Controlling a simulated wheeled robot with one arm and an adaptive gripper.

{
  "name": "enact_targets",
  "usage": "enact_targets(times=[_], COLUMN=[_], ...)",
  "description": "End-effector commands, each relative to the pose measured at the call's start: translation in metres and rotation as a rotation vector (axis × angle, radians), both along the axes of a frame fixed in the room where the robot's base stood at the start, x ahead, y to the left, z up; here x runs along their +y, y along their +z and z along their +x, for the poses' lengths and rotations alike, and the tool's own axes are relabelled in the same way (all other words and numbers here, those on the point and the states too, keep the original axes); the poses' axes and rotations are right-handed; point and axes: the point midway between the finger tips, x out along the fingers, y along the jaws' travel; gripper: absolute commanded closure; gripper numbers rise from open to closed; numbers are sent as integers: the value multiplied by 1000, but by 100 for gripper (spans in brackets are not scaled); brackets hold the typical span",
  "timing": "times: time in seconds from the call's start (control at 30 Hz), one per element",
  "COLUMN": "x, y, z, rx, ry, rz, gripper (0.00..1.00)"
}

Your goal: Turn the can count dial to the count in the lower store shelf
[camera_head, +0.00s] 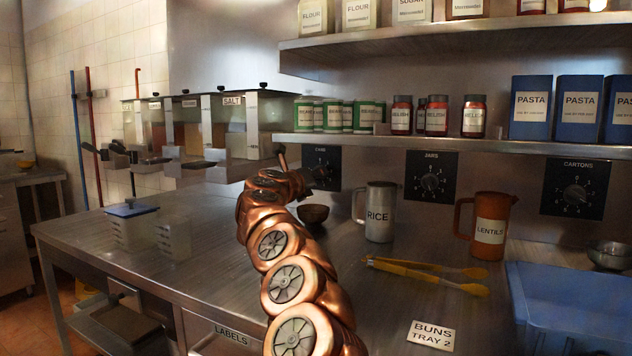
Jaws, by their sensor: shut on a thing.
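The can count dial (333,158) is a black plate headed CANS on the steel back wall, under the left part of the lower store shelf (470,145). My copper arm reaches up to it from the front. My gripper (314,174) is shut on the dial's knob, and the arm's end covers the left of the plate. The knob's pointer and most of its numbers cannot be read. Several green cans (333,116) labelled BEANS stand in a group on the lower shelf above the dial, some behind others.
Similar dials for JARS (431,177) and CARTONS (573,188) are to the right. Red relish jars (473,116) and blue pasta cartons (531,106) share the shelf. A RICE jug (380,212), a dark bowl (313,214) and yellow-handled tongs (425,274) are on the counter near my arm.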

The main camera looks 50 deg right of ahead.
Motion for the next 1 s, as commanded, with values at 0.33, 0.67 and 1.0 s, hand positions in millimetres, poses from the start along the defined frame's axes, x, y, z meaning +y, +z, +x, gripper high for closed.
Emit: enact_targets(times=[0.33,0.67,1.0], x=[0,0,0], y=[-1,0,0], z=[0,0,0], rx=[-25,-24,-24], ry=[0,0,0], rz=[9,7,7], gripper=[98,50,39])
